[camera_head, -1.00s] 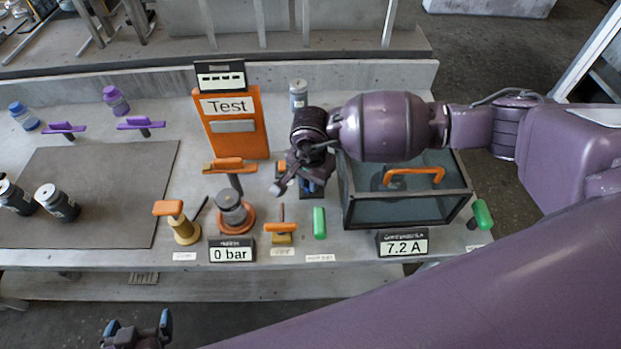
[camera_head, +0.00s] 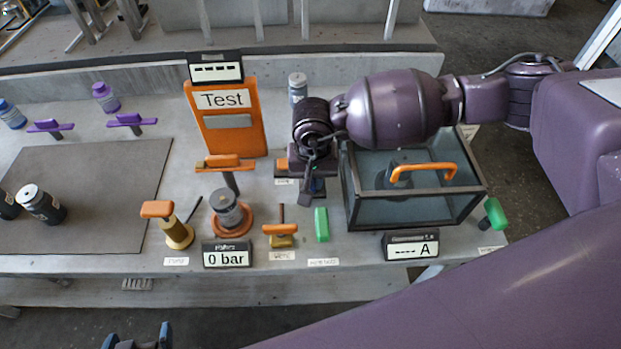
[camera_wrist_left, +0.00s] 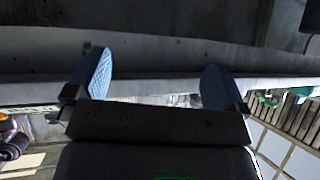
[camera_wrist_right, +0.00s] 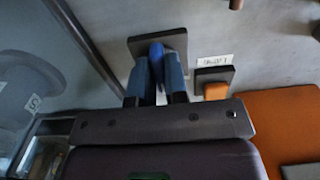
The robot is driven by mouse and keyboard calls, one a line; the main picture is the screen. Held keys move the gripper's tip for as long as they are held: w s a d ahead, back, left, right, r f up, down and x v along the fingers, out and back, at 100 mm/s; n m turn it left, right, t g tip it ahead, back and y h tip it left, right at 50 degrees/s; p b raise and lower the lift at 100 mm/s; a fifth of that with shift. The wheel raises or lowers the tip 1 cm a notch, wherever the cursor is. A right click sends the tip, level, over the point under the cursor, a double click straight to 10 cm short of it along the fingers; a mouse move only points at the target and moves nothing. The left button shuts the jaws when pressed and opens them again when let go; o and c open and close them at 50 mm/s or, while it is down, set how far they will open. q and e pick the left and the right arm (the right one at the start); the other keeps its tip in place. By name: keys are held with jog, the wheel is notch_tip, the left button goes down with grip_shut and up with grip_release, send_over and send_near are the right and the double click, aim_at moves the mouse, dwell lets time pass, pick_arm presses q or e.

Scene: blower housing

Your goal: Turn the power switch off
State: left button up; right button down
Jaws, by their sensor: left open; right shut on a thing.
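A blue lever (camera_wrist_right: 155,60) on a dark square base plate (camera_wrist_right: 178,42) shows in the right wrist view; it appears to be the power switch, though its label cannot be read. My right gripper (camera_wrist_right: 156,72) is shut on this lever, with one finger on each side. In the head view my right gripper (camera_head: 318,188) is left of the glass box and mostly hides the lever. The ammeter display (camera_head: 411,247) shows dashes before the A. My left gripper (camera_head: 138,338) is open and empty at the bottom edge; it also shows in the left wrist view (camera_wrist_left: 155,82).
The glass box (camera_head: 415,205) with an orange handle stands right beside my right gripper. A small orange block on a dark base (camera_wrist_right: 214,88) is close by. A green block (camera_head: 321,225), an orange-handled valve (camera_head: 281,237) and a 0 bar display (camera_head: 227,255) stand in front.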

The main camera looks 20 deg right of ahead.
jog(key=shift+f+n, duration=0.2)
jog(key=shift+n, duration=0.3)
jog(key=shift+n+b, duration=0.9)
jog(key=shift+n, duration=0.3)
jog(key=shift+d+r+n+b, duration=0.15)
jog(key=shift+n+b, duration=0.35)
jog(key=shift+n, duration=0.5)
jog(key=shift+r+n, duration=0.1)
jog(key=shift+n, duration=0.3)
jog(key=c, duration=1.1)
grip_release()
jog(key=shift+c, duration=0.2)
jog(key=shift+r, duration=0.1)
